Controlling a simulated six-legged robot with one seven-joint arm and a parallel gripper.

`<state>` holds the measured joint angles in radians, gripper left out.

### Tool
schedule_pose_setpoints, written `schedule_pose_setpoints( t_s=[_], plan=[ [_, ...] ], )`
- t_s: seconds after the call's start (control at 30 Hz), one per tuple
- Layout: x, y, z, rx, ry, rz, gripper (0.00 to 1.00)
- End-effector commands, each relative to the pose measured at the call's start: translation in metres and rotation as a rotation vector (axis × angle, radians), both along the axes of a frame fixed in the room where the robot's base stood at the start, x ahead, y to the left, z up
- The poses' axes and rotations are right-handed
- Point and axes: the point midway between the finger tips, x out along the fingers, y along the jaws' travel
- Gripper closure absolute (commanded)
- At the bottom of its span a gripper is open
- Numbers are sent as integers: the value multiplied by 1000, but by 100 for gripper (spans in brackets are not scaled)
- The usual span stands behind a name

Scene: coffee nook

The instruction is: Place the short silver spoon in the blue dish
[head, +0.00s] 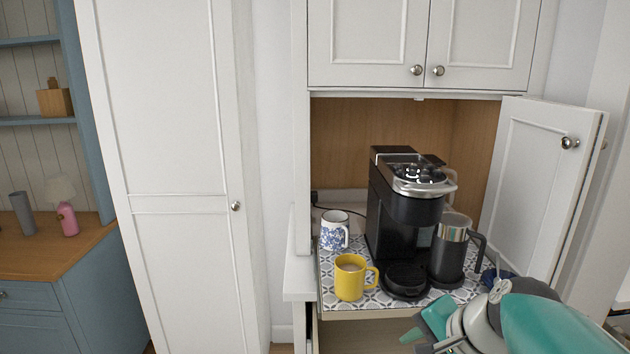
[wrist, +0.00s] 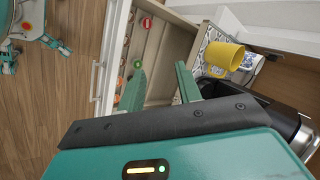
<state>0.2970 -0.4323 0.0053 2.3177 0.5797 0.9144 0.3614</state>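My gripper (wrist: 160,84) is open in the wrist view, its two teal fingers apart with nothing visible between them. It points down over an open drawer. In the head view my gripper (head: 426,330) is at the lower right, in front of the counter. A dark blue object, likely the blue dish (head: 497,275), shows at the right end of the patterned counter, mostly hidden behind my arm. I cannot make out the short silver spoon in either view.
The open drawer (wrist: 172,54) holds several coloured round pods. A yellow mug (head: 349,278), a blue-patterned mug (head: 334,231), a black coffee machine (head: 393,205) and a frother jug (head: 449,250) crowd the counter. An open cabinet door (head: 540,185) stands at the right.

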Motion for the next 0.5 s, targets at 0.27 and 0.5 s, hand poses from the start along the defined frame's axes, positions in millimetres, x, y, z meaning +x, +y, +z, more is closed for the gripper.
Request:
schedule_pose_setpoints(
  t_s=[0.27,0.5],
  plan=[
    [-79,19,-14,-607,-103,617,66],
    [-91,14,-16,-748,-122,748,66]
  ],
)
